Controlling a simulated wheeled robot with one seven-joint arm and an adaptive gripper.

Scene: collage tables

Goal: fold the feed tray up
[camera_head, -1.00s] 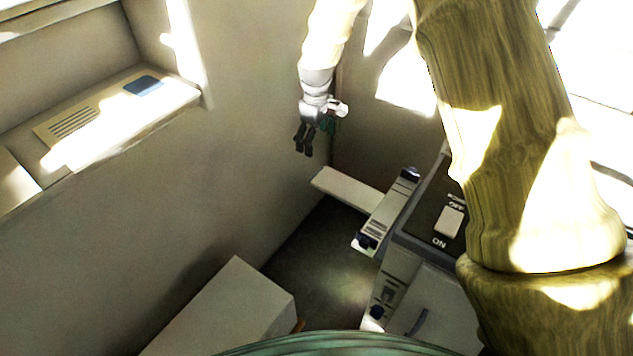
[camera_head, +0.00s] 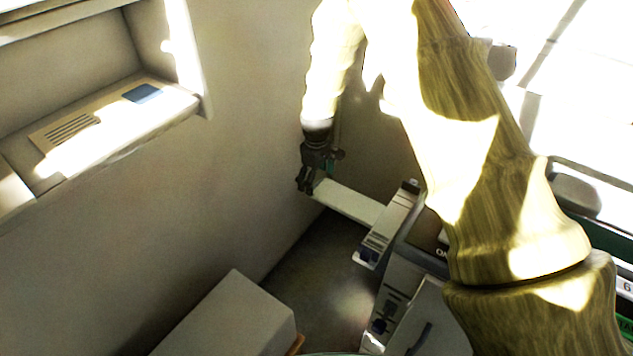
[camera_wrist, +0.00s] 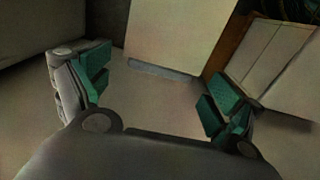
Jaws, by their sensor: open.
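The feed tray (camera_head: 348,201) looks like a pale flat panel sticking out to the left from the grey machine (camera_head: 405,268); it lies folded out, roughly level. My gripper (camera_head: 306,187) is at the tray's free left end, very close to it; I cannot tell whether they touch. In the wrist view my gripper (camera_wrist: 160,92) is open, its two green-padded fingers wide apart with nothing between the pads. A pale panel (camera_wrist: 178,35) with a grey lower edge shows beyond the fingers; I cannot tell for sure that it is the tray.
A pale box (camera_head: 225,318) stands on the dark floor at lower left. A wall (camera_head: 190,200) runs close on the left of my gripper, with a ledge (camera_head: 110,115) higher up. Bare floor (camera_head: 320,255) lies between box and machine. My arm hides part of the machine.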

